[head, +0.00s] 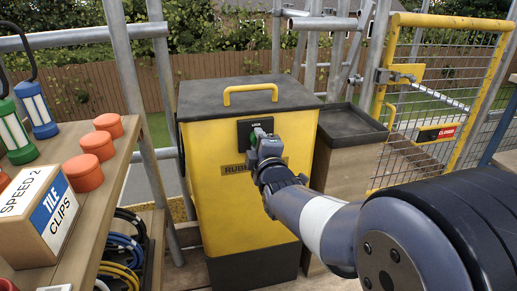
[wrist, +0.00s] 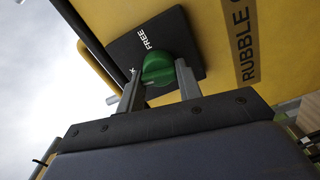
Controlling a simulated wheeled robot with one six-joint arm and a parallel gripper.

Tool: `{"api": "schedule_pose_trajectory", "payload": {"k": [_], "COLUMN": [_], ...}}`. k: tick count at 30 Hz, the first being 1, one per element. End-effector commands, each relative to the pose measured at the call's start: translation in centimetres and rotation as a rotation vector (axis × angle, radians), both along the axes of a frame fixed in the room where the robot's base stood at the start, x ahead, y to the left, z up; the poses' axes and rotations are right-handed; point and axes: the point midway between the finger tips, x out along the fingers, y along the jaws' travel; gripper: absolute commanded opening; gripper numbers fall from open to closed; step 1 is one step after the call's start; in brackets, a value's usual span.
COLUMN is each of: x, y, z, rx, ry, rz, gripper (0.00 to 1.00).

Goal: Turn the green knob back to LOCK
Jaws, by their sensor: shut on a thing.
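The green knob (wrist: 158,68) sits on a black plate (wrist: 127,50) on the front of the yellow rubble bin (head: 215,205). In the wrist view the plate reads FREE, and most of its other label is hidden. My gripper (wrist: 158,80) is shut on the green knob, one finger on each side of it. In the head view my gripper (head: 262,143) reaches the plate from the right and covers most of the knob. I cannot tell from the views exactly which label the knob points at.
The bin has a dark lid with a yellow handle (head: 250,91). A shelf at left holds orange caps (head: 97,146), lamps and a TILE CLIPS box (head: 40,213). A black tray (head: 350,122) stands right of the bin. A yellow mesh gate (head: 437,100) carries a CLOSED sign.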

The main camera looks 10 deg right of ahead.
Motion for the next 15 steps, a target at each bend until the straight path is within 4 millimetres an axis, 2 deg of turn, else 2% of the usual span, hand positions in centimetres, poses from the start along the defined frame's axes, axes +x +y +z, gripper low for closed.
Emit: {"api": "schedule_pose_trajectory", "payload": {"k": [6,15], "x": [0.02,0.03], "y": [0.03,0.03], "z": [-0.17,-0.07], "rx": [-0.117,-0.19], "ry": [0.0,-0.001], "rz": [0.001,0.001], "gripper": [0.11,0.11]}}
